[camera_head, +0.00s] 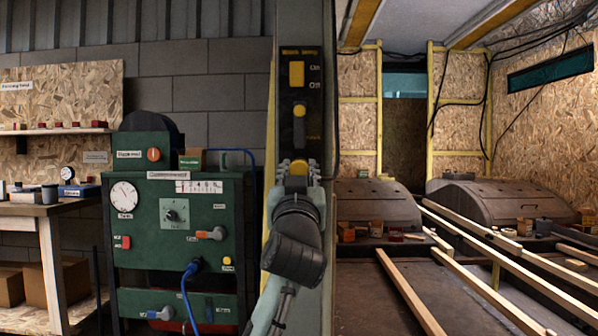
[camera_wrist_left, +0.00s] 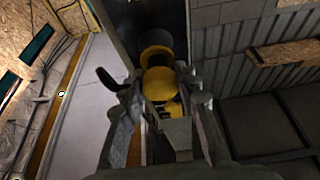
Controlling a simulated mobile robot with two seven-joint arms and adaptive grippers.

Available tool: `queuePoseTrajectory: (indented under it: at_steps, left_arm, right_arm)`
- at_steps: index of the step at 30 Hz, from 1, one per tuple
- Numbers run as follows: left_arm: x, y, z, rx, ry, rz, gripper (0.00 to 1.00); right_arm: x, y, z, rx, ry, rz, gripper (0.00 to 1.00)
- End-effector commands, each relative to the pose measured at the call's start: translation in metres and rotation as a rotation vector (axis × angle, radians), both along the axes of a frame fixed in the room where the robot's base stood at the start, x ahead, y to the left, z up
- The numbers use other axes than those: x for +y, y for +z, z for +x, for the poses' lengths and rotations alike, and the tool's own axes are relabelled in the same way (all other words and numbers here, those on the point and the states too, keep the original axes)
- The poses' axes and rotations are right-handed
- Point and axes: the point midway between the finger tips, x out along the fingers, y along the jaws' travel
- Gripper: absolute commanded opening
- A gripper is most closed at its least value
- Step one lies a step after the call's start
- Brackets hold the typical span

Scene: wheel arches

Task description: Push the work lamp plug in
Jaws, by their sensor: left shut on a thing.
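A dark vertical panel labelled for the work lamp (camera_head: 299,62) is fixed to a grey post. It has a yellow switch with On and Off marks near its top, and a yellow round part with a dark piece below it. My left gripper (camera_head: 299,170) is at the lower end of this panel, its fingers shut on the yellow plug (camera_head: 298,168). In the left wrist view the yellow plug (camera_wrist_left: 160,84) sits between the fingers, with another yellow round part (camera_wrist_left: 156,56) beyond it. I cannot tell whether the plug touches a socket. My right gripper is not in view.
A green control cabinet (camera_head: 140,255) with gauges, knobs and a blue cable stands left of the post. A workbench (camera_head: 50,209) is at the far left. Wooden beams (camera_head: 410,290) and brown wheel arches (camera_head: 375,203) lie to the right.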

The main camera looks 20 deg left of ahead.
Motion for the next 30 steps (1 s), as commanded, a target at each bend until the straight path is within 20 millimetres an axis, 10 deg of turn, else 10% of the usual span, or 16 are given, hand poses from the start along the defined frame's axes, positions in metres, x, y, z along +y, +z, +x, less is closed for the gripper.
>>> queuePoseTrajectory:
  at_steps: [21, 22, 30]
  left_arm:
    - [0.010, 0.001, 0.033, -0.001, 0.000, 0.000, 0.00]
    - [0.010, 0.000, 0.033, 0.000, 0.001, 0.000, 0.33]
    - [0.010, 0.000, 0.033, 0.000, 0.000, 0.000, 0.52]
  right_arm:
    - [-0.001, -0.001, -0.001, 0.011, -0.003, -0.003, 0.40]
    - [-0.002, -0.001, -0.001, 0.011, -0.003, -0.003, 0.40]
    - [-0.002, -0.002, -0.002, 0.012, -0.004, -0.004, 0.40]
